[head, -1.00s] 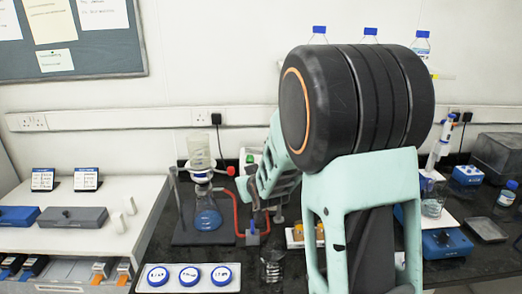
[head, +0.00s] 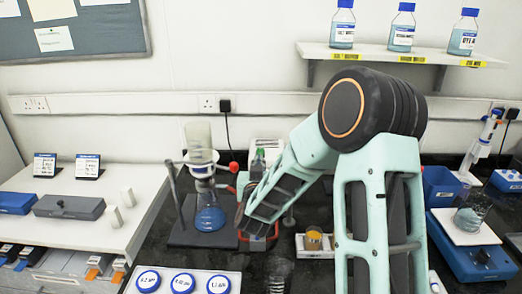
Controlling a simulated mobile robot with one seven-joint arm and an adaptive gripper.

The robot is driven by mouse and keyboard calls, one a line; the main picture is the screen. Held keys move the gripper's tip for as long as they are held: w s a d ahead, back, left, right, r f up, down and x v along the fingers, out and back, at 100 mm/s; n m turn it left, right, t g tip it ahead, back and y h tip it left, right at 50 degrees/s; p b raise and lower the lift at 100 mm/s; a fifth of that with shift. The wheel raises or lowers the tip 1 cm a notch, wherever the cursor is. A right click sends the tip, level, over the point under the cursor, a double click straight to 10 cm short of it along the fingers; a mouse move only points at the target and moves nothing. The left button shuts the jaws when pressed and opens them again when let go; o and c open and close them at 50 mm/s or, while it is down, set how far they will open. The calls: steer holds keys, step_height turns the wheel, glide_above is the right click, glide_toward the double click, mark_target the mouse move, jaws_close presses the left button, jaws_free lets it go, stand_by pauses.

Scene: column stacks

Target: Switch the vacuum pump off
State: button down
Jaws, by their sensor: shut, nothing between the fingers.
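A pale box with a green part on its front, which looks like the vacuum pump (head: 268,146), stands behind my arm against the back wall. My forearm hides most of it, and I cannot make out its switch position. My gripper (head: 243,218) points down and left in front of the box, between the filter flask and my forearm. It is shut, with nothing seen in it. A filter flask with blue liquid (head: 209,218) stands on a dark stand to the left. A red tube runs near my gripper, and a red knob (head: 234,167) is beside the funnel.
A tray with blue-capped jars (head: 182,283) lies in front. Bottles sit on a wall shelf (head: 400,54). A blue balance (head: 474,255) is at the right.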

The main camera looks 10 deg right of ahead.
mark_target(260, 150)
stand_by(0.3)
steer(key=p+x, duration=0.2)
steer(key=x, duration=0.8)
stand_by(0.4)
steer(key=shift+w, duration=0.1)
steer(key=shift+f, duration=0.15)
steer(key=shift+s, duration=0.3)
steer(key=v, duration=1.1)
steer(key=shift+s+r, duration=0.2)
steer(key=shift+r, duration=0.2)
